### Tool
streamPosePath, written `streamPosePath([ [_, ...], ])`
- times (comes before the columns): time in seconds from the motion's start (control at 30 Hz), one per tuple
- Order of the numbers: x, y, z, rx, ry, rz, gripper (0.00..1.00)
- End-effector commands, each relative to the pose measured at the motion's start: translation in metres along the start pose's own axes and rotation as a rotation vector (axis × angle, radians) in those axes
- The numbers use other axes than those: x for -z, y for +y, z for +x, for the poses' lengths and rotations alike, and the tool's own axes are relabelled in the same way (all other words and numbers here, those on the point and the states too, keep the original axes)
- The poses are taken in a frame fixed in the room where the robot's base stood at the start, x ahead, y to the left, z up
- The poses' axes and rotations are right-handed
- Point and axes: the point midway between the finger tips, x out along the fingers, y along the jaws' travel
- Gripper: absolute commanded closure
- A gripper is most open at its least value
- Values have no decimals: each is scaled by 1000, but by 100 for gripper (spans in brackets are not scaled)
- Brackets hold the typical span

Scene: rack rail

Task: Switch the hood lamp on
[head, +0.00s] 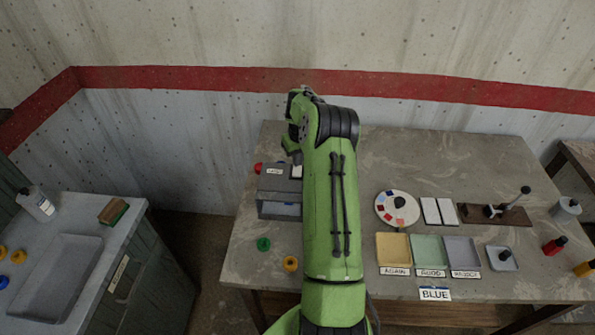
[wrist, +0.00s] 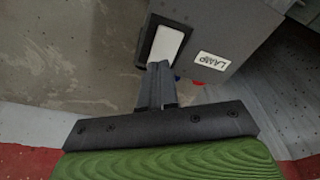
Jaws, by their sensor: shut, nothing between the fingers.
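The hood is a grey box (head: 279,186) on the table, left of my arm in the head view; its open front shows a grey inside, and I cannot tell whether it is lit. In the wrist view the hood (wrist: 222,35) carries a LAMP label (wrist: 212,61) and a white rocker switch (wrist: 167,44) in a dark frame. My gripper (wrist: 159,68) is shut and empty. Its fingertips overlap the switch's lower edge in the wrist view; I cannot tell whether they touch it. In the head view my arm hides part of the hood.
A red knob (head: 258,168) is at the hood's left side. Green (head: 263,244) and orange (head: 290,264) rings lie in front. A sink counter (head: 65,265) is at the left.

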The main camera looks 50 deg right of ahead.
Motion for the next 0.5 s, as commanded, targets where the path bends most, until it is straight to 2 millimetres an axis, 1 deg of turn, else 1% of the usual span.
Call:
streamPosePath([
  [0.23,-1,0,5,0,-1,0,100],
  [0.33,-1,0,4,0,-2,0,100],
  [0.5,1,0,-10,-1,-1,0,100],
])
